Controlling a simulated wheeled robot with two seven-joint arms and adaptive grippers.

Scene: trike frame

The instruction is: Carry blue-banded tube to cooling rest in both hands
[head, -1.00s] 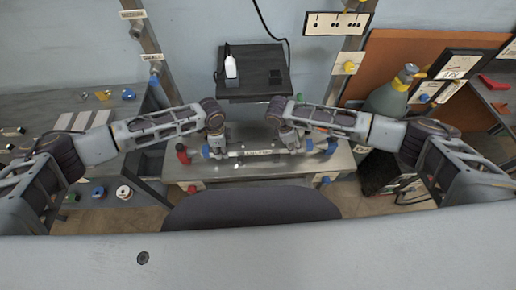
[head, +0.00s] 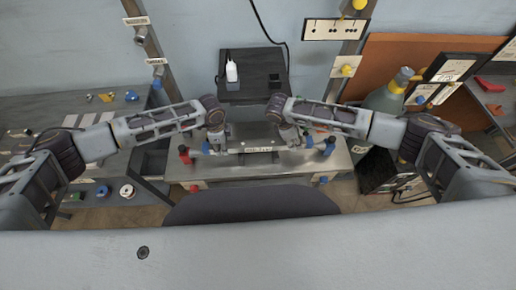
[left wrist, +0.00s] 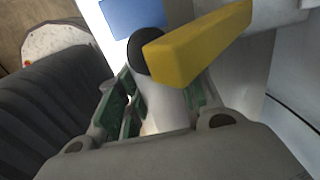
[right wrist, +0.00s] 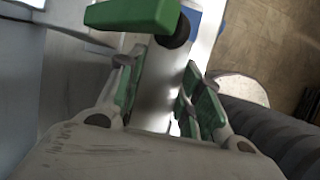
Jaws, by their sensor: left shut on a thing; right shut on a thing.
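The tube (head: 240,151) is a thin pale bar lying left to right between my grippers, low over the front of the metal bench. My left gripper (head: 217,146) is shut on its left part and my right gripper (head: 293,143) on its right part. The left wrist view shows the pale tube between green-padded fingers, with a blue patch (left wrist: 135,15) beyond. The right wrist view shows blue (right wrist: 190,20) beyond the right fingers. A lettered white label (head: 259,149) is at the tube's middle. I cannot tell whether the tube touches a rest.
Red (head: 184,154) and blue (head: 329,146) knobbed parts stand at the bench's sides. A yellow bar (left wrist: 200,45) crosses close to the left fingers, a green one (right wrist: 133,14) close to the right. A dark shelf (head: 252,75) with a white bottle stands behind. A gas cylinder (head: 385,100) stands right.

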